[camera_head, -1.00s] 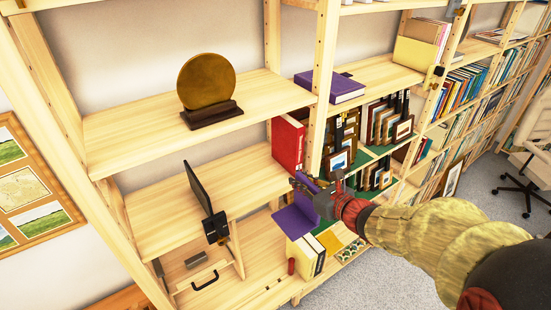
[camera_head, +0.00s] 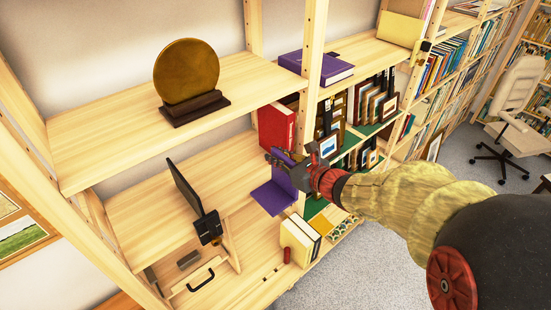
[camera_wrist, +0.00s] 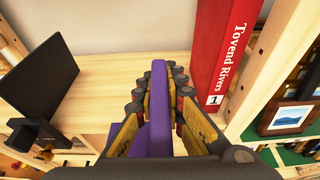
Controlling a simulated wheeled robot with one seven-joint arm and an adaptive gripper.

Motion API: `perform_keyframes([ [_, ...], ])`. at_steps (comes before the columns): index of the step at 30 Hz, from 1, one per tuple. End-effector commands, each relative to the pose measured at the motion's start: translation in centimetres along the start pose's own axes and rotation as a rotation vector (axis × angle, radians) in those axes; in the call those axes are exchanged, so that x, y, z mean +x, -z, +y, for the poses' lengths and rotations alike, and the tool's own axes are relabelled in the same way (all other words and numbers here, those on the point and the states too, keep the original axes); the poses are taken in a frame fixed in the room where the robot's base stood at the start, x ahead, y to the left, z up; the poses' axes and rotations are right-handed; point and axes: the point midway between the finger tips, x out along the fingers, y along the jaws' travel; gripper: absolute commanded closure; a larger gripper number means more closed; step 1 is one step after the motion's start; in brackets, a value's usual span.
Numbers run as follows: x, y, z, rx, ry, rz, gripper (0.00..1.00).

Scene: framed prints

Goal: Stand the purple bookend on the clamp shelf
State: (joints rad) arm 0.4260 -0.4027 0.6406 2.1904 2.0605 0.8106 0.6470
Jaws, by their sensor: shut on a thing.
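My gripper (camera_head: 312,168) is shut on the purple bookend (camera_head: 271,199), whose upright plate is between the fingers. In the wrist view the bookend (camera_wrist: 158,110) stands on edge between both fingers (camera_wrist: 160,115). In the head view it is in front of the middle shelf (camera_head: 165,190), between the red binder and the black clamped thing. I cannot tell whether it touches the shelf. The black clamp (camera_head: 208,228) grips that shelf's front edge with a dark panel (camera_head: 184,187) above it. The panel also shows at the left of the wrist view (camera_wrist: 38,88).
A red binder (camera_head: 277,128) stands right of the bookend, by a wooden post (camera_head: 314,50). A bronze disc (camera_head: 187,72) stands on the shelf above. Framed prints (camera_head: 367,105) stand to the right. The shelf between panel and binder is bare.

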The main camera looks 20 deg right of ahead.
Motion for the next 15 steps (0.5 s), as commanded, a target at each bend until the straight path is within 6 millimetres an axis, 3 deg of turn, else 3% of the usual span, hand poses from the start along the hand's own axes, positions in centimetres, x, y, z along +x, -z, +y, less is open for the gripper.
perform_keyframes([
  [15, 3.4, -1.0, 0.1, -0.001, -0.002, -0.003, 1.0],
])
